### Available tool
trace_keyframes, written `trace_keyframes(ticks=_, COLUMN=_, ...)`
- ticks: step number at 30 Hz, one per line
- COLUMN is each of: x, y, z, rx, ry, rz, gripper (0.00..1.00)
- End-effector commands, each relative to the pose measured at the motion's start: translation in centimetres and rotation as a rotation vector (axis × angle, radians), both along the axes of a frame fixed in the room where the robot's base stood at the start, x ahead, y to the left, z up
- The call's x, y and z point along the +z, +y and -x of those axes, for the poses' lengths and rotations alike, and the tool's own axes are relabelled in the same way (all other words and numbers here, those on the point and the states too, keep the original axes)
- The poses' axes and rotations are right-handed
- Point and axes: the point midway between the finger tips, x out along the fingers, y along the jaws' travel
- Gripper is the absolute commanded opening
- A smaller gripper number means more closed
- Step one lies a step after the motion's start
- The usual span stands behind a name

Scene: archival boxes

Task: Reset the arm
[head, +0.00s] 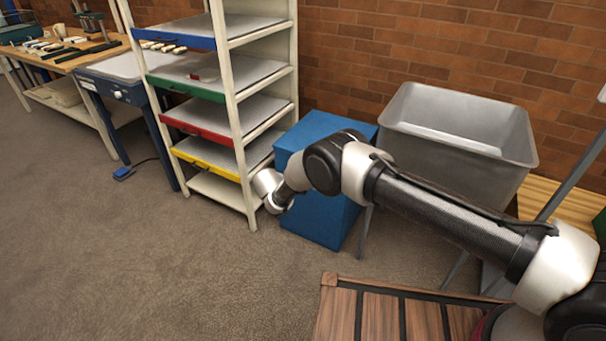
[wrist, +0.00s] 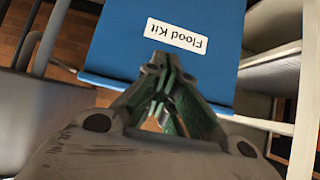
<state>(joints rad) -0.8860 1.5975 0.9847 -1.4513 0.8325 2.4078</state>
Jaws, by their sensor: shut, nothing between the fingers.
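My arm reaches from the lower right of the head view toward the shelf rack, with its wrist low in front of a blue box (head: 318,215). The gripper's fingers are hidden in the head view. In the wrist view my gripper (wrist: 158,68) is shut and empty, its fingertips together. Behind the fingertips is the blue box's surface (wrist: 115,55), with a white label (wrist: 176,36) reading "Flood Kit" upside down. Whether the fingertips touch the box I cannot tell.
A cream rack (head: 236,110) with blue, green, red and yellow-edged shelves stands left of the box. A grey metal tub (head: 455,150) stands to the right. A blue-grey table (head: 115,85) and a wooden workbench (head: 70,60) are farther left. Carpet at the lower left is clear.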

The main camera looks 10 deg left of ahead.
Motion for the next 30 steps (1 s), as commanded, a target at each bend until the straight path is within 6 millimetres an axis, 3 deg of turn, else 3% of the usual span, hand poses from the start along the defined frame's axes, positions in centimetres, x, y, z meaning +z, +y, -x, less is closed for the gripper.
trace_keyframes(ticks=7, x=-0.4, y=0.2, z=0.6, rx=0.019, ry=0.008, rz=0.023, gripper=0.0)
trace_keyframes(ticks=12, x=-0.6, y=-0.4, z=0.8, rx=0.153, ry=0.083, rz=0.213, gripper=0.0)
trace_keyframes(ticks=14, x=-1.6, y=-1.9, z=1.6, rx=0.199, ry=0.15, rz=0.312, gripper=0.0)
trace_keyframes(ticks=18, x=-4.9, y=-7.0, z=5.0, rx=0.294, ry=0.358, rz=0.538, gripper=0.0)
trace_keyframes(ticks=20, x=-4.7, y=-8.6, z=6.2, rx=0.333, ry=0.444, rz=0.61, gripper=0.0)
trace_keyframes(ticks=23, x=-2.5, y=-11.5, z=7.7, rx=0.39, ry=0.59, rz=0.704, gripper=0.0)
trace_keyframes(ticks=26, x=1.3, y=-14.8, z=8.6, rx=0.437, ry=0.735, rz=0.755, gripper=0.0)
trace_keyframes(ticks=30, x=8.2, y=-19.3, z=9.6, rx=0.496, ry=0.906, rz=0.759, gripper=0.0)
